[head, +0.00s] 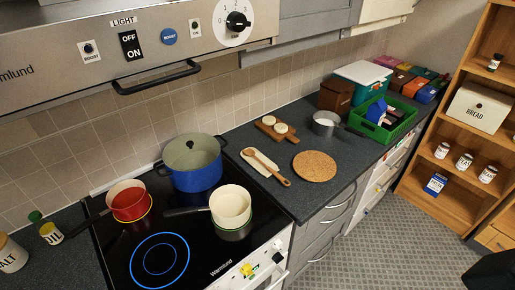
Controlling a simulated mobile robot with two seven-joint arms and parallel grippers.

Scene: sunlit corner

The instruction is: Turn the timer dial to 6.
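I cannot pick out a dial marked as a timer. The stove's white front panel (283,240) shows steeply from above, with a black knob (278,257) and a small yellow and green patch (248,269); any markings there are too small to read. The range hood carries a round white dial plate with a black knob (238,21), with figures that look like 0 to 3 around it; the label below is too small to read surely. Neither of my grippers shows in the head view.
A red pot (128,201), a blue lidded pot (191,163) and a cream pan (231,206) stand on the black hob (110,250). An oil bottle (47,230) stands left. A green crate (384,120) is far right on the counter. Grey floor (370,235) lies clear.

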